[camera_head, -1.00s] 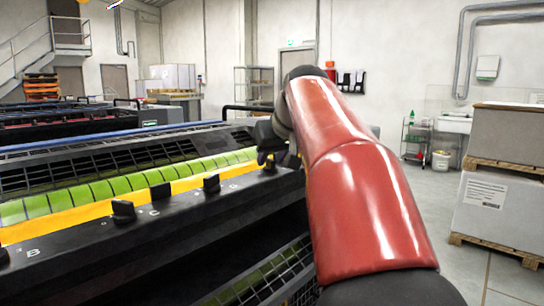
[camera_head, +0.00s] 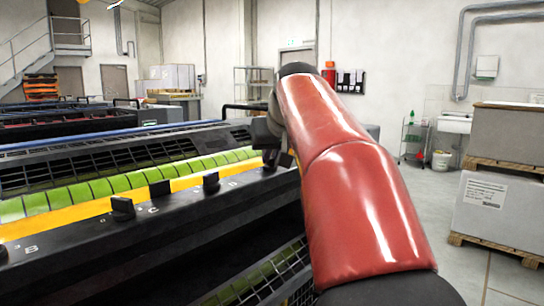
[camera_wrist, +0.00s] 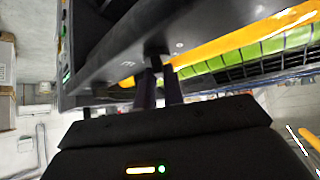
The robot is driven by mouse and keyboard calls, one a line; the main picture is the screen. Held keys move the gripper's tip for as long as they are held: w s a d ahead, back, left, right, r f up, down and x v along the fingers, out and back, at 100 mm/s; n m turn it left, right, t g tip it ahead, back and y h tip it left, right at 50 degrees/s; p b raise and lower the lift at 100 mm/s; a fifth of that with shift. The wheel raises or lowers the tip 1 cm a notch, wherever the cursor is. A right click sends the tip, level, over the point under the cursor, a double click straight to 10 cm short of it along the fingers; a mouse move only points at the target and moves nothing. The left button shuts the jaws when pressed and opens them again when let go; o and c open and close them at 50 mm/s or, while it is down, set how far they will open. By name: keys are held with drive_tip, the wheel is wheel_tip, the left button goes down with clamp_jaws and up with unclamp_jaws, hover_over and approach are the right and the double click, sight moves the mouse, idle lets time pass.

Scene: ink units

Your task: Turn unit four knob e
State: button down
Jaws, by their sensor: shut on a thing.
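The unit's dark front rail (camera_head: 130,235) carries a row of black knobs, with letters B, C and D beside it. My gripper (camera_head: 277,158) is at the far right end of this row in the head view. In the wrist view, the two fingers of my gripper (camera_wrist: 160,88) are closed on a small dark knob (camera_wrist: 154,61), knob e, next to a rotated letter E on the rail. Its turn angle is hard to tell. In the head view my gripper and red arm hide knob e.
Other knobs (camera_head: 211,182) stand along the rail left of my gripper. A yellow strip (camera_head: 80,212) and a green segmented roller lie behind it. A dark mesh guard (camera_head: 265,280) is below. Open floor and stacked pallets (camera_head: 485,205) are at the right.

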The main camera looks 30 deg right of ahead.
drive_tip(key=m+h, duration=0.1)
drive_tip(key=m, duration=0.1)
drive_tip(key=m+g+h+b, duration=0.1)
drive_tip(key=m, duration=0.1)
drive_tip(key=shift+w+a+h, duration=0.1)
drive_tip(key=shift+a+h, duration=0.1)
drive_tip(key=shift+h, duration=0.2)
drive_tip(key=m+g+h, duration=0.1)
drive_tip(key=m, duration=0.1)
drive_tip(key=m+g+h, duration=0.1)
drive_tip(key=m, duration=0.1)
drive_tip(key=shift+w+a+m+g+h+p, duration=0.15)
drive_tip(key=shift+m+g+h+p, duration=0.15)
drive_tip(key=shift+p, duration=0.1)
drive_tip(key=c, duration=1.5)
unclamp_jaws()
drive_tip(key=p+v, duration=0.1)
drive_tip(key=v, duration=0.6)
drive_tip(key=shift+a+r, duration=0.25)
drive_tip(key=shift+a, duration=0.05)
